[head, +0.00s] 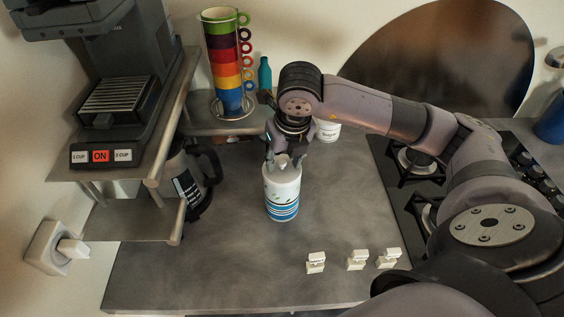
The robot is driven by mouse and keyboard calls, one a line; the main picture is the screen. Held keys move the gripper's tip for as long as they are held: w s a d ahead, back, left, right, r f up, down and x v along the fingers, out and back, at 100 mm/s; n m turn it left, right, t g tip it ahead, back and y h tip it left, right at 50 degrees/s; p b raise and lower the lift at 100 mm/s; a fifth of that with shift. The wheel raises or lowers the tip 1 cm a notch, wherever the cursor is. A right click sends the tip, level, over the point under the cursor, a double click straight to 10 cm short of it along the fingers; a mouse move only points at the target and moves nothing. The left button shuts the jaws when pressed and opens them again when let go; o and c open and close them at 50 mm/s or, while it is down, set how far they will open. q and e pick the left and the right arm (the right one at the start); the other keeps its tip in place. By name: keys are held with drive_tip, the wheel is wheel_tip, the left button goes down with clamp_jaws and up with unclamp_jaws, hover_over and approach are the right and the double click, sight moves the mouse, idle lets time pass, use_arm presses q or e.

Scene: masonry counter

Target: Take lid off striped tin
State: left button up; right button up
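The striped tin (282,205) stands upright on the grey counter, white above with blue bands near its base. My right gripper (284,158) points down over its top, with its fingers spread to either side at the tin's upper end. The lid's edge is hard to make out, as the fingers partly cover the top. I cannot tell whether the fingers touch or grip the lid. My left gripper is not in view.
A coffee machine (110,110) on a metal shelf and a dark jug (190,185) stand to the left. Coloured cups (228,70) are stacked behind. A white pot (327,130) is behind the gripper. A stove (405,185) lies right.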

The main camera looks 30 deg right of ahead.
sight(282, 162)
drive_tip(key=shift+f, duration=0.1)
drive_tip(key=shift+c, duration=0.3)
clamp_jaws()
idle(0.4)
drive_tip(key=shift+w+r, duration=0.1)
drive_tip(key=shift+r, duration=0.65)
wheel_tip(282, 162, up, 6)
drive_tip(key=shift+r+b, duration=0.1)
drive_tip(key=shift+b, duration=0.85)
wheel_tip(282, 162, up, 12)
drive_tip(key=p, duration=0.1)
drive_tip(key=shift+r+p, duration=0.15)
drive_tip(key=shift+p, duration=0.15)
